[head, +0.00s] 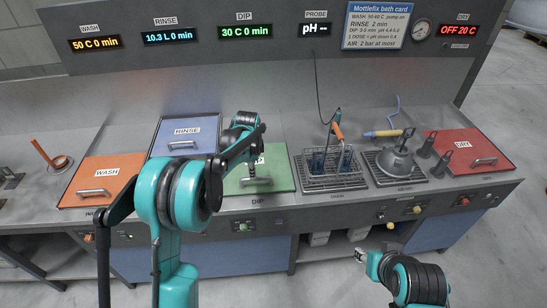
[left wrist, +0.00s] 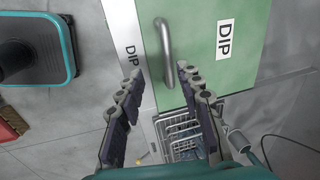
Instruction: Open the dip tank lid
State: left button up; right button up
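The green dip tank lid (head: 284,180) lies flat and closed on the bench in the head view, partly hidden by my left arm. Its metal bar handle (head: 257,182) is near the front edge. In the left wrist view the lid (left wrist: 205,50) carries a DIP label, and the handle (left wrist: 165,52) lies ahead of the fingertips, roughly in line with the gap. My left gripper (left wrist: 159,70) is open and empty; I cannot tell its exact distance from the handle. My right gripper (head: 361,256) hangs low in front of the bench, away from the lid; its finger state is unclear.
The blue rinse lid (head: 183,145) and orange wash lid (head: 105,170) are left of the dip lid. A wire rack (head: 333,182) stands just right of it, then a drain tray with a metal hood (head: 396,162) and the red dry lid (head: 468,145).

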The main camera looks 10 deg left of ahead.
aim_at(256, 179)
pick_arm(q)
jog(key=shift+m, duration=0.4)
jog(key=x, duration=0.3)
jog(key=w+x, duration=0.1)
jog(key=x, duration=0.2)
jog(key=d+b+x, duration=0.1)
jog(key=x, duration=0.2)
jog(key=shift+w+r, duration=0.2)
grip_shut()
